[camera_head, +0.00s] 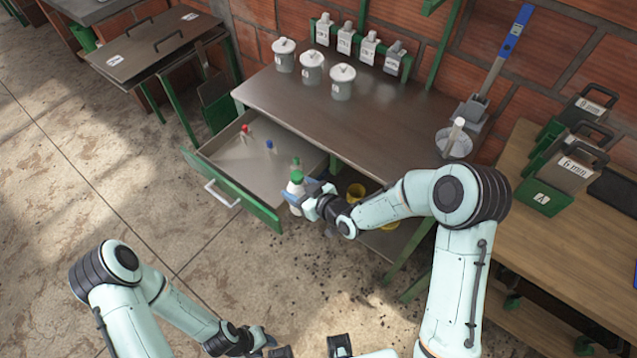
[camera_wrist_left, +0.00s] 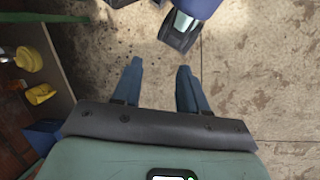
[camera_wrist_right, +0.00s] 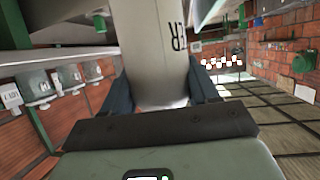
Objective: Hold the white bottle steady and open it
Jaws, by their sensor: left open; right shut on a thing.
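The white bottle (camera_head: 295,187) with a green cap (camera_head: 297,176) is held off the floor beside the front corner of the open drawer in the head view. My right gripper (camera_head: 311,199) is shut on its body. In the right wrist view the bottle (camera_wrist_right: 158,62) fills the space between the fingers, with dark lettering partly visible; its cap is not clearly seen there. My left gripper (camera_head: 268,341) is low at the bottom of the head view, well apart from the bottle. In the left wrist view its fingers (camera_wrist_left: 159,72) are open with only floor between them.
The open drawer (camera_head: 232,194) holds small red-, blue- and green-topped items. The table (camera_head: 350,120) above carries lidded pots (camera_head: 312,68) and labelled grey dispensers. A wooden bench (camera_head: 590,215) with green-and-black boxes stands at right. The floor (camera_head: 130,215) at left is clear.

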